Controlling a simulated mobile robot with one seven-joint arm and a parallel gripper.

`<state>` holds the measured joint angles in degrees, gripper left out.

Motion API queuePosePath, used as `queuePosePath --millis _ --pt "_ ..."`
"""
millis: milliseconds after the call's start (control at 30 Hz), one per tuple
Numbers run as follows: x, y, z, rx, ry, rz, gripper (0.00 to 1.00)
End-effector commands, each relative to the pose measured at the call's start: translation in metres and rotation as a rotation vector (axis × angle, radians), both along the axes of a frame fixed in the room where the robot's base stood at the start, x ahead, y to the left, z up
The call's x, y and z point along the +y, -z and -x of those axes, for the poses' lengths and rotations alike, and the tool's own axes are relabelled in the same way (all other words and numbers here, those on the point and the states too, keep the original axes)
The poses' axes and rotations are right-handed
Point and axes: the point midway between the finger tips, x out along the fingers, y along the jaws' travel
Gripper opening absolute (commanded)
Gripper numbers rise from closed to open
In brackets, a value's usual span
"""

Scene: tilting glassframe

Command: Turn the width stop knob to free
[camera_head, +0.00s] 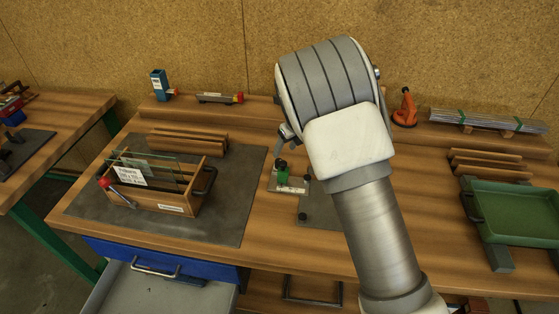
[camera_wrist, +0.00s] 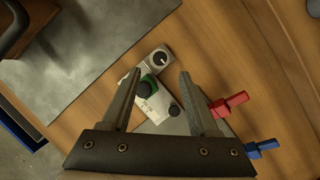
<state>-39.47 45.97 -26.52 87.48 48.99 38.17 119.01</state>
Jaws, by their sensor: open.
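A light metal plate (camera_wrist: 153,97) under my gripper carries a round black knob with a white pointer mark (camera_wrist: 161,59), a green part with a dark knob (camera_wrist: 147,86), and another small dark knob (camera_wrist: 174,110). I cannot tell which is the width stop knob, and its labels are too small to read. My gripper (camera_wrist: 160,73) is open, with its fingers on either side of the plate and nothing between them held. In the head view the green part (camera_head: 283,175) shows left of my arm, which hides much of the fixture and my fingers.
A red lever (camera_wrist: 229,103) and a blue lever (camera_wrist: 262,148) stand right of my right finger. A wooden glass rack (camera_head: 160,200) stands on a grey mat (camera_head: 228,215) to the left. A green tray (camera_head: 515,212) lies at the right.

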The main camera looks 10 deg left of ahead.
Motion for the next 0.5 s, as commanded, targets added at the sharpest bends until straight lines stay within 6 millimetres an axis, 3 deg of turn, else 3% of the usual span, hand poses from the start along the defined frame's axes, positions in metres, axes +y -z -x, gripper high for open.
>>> queuePosePath --millis 233,500 --pt "0.014 0.047 -0.012 0.001 -0.002 0.001 0.61" --pt "0.022 0.072 -0.020 0.000 -0.001 0.000 0.61"
